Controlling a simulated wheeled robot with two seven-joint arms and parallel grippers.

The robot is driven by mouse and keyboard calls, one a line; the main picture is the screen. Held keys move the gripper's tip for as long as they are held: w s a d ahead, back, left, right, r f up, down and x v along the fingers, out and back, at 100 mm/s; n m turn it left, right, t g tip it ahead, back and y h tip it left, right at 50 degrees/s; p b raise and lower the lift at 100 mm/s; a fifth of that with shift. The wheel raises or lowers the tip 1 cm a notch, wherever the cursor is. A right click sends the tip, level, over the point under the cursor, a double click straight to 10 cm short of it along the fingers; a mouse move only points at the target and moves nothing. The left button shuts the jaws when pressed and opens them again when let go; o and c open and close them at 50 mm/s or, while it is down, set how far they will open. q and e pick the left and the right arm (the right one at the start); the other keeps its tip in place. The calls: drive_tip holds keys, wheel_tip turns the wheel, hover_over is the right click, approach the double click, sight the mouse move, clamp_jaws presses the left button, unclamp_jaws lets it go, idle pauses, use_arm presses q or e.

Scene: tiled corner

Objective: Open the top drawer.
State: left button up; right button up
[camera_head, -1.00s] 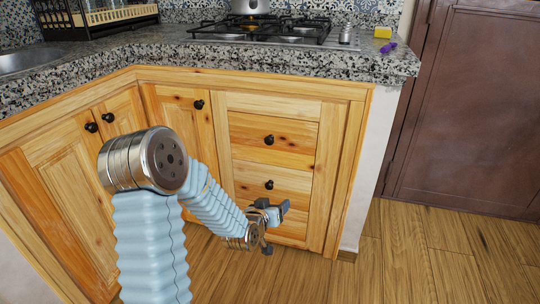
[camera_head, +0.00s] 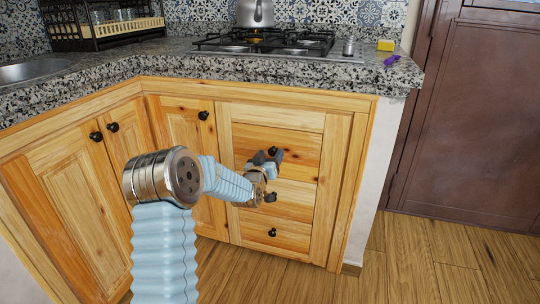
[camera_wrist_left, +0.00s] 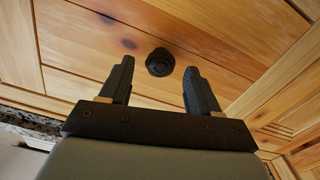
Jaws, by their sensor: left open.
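The top drawer (camera_head: 303,145) is a knotty wooden front, flush with the cabinet, with a round black knob (camera_head: 273,151). My left gripper (camera_head: 267,158) is in front of this drawer, close to the knob, and covers part of the drawer front. In the left wrist view the two dark fingers are apart, and the knob (camera_wrist_left: 160,62) shows between and just beyond their tips. I cannot tell whether a finger touches it. The jaws hold nothing. My right gripper is not in view.
Lower drawers have black knobs, one (camera_head: 272,232) near the floor. Cabinet doors (camera_head: 65,175) stand shut at the left. A granite counter (camera_head: 160,60) with a gas hob (camera_head: 265,43) overhangs the drawers. The wooden floor (camera_head: 420,250) is free at the right.

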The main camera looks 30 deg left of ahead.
use_arm(q)
drive_tip(key=shift+w, duration=0.25)
clamp_jaws()
idle(0.3)
